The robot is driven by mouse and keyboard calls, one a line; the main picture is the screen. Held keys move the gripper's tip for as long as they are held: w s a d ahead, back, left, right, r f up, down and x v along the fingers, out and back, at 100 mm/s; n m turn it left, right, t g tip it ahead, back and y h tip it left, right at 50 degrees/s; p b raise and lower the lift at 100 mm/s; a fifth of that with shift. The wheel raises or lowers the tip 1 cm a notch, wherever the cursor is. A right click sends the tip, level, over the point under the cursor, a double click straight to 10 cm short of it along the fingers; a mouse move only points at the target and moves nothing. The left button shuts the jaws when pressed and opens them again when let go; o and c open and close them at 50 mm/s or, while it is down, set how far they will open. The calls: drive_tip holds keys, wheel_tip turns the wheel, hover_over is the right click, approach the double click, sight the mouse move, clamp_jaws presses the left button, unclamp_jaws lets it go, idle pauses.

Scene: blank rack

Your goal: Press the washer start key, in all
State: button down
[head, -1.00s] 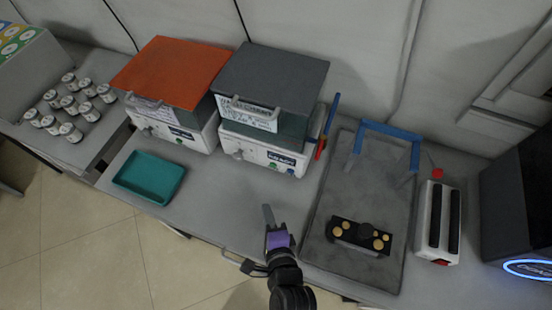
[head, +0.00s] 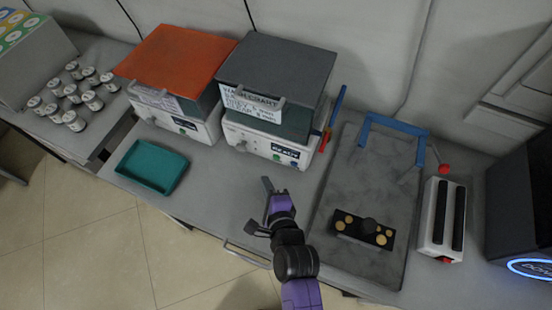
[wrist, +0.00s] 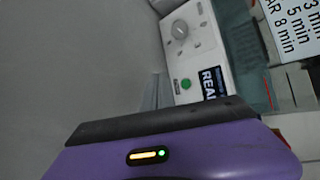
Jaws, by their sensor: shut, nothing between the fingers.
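The wrist view shows a dial (wrist: 180,30), a round green button (wrist: 186,84) and a display reading "REA…" (wrist: 210,82), the rest hidden. My gripper (head: 267,185) is shut and empty, in front of this machine and apart from its panel. In the wrist view the finger tips (wrist: 150,95) show left of the green button.
An orange-lidded machine (head: 178,65) stands to the left, with a teal tray (head: 152,167) before it. On the right are a grey board (head: 350,270) with a blue frame (head: 395,122), a black block with brass discs (head: 364,229) and a white-black device (head: 442,218). Small jars stand far left.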

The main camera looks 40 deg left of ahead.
drive_tip(key=shift+w+a+b, duration=0.2)
drive_tip(key=shift+w+b, duration=0.05)
drive_tip(key=shift+w, duration=0.55)
drive_tip(key=shift+w+a+b, duration=0.15)
drive_tip(key=shift+w+b, duration=0.05)
drive_tip(key=shift+w, duration=0.55)
drive_tip(key=shift+w+a+b, duration=0.2)
drive_tip(key=shift+w+b, duration=0.05)
drive_tip(key=shift+w, duration=0.55)
drive_tip(key=shift+w, duration=0.15)
drive_tip(key=shift+w+a, duration=0.1)
drive_tip(key=shift+w, duration=0.15)
drive_tip(key=shift+w+a, duration=0.1)
drive_tip(key=shift+w, duration=0.3)
idle(1.0)
drive_tip(key=shift+s, duration=0.1)
drive_tip(key=shift+s+d+p, duration=0.2)
drive_tip(key=shift+s+p, duration=0.2)
drive_tip(key=shift+s, duration=0.3)
drive_tip(key=shift+s, duration=0.1)
drive_tip(key=shift+s+d+r+p, duration=0.1)
drive_tip(key=shift+s+d+p, duration=0.15)
drive_tip(key=shift+s+p, duration=0.6)
drive_tip(key=shift+s+d+p, duration=0.2)
drive_tip(key=shift+s+p, duration=0.05)
drive_tip(key=shift+s, duration=0.5)
drive_tip(key=shift+s+d+p, duration=0.15)
drive_tip(key=shift+s+p, duration=0.05)
drive_tip(key=shift+s, duration=0.55)
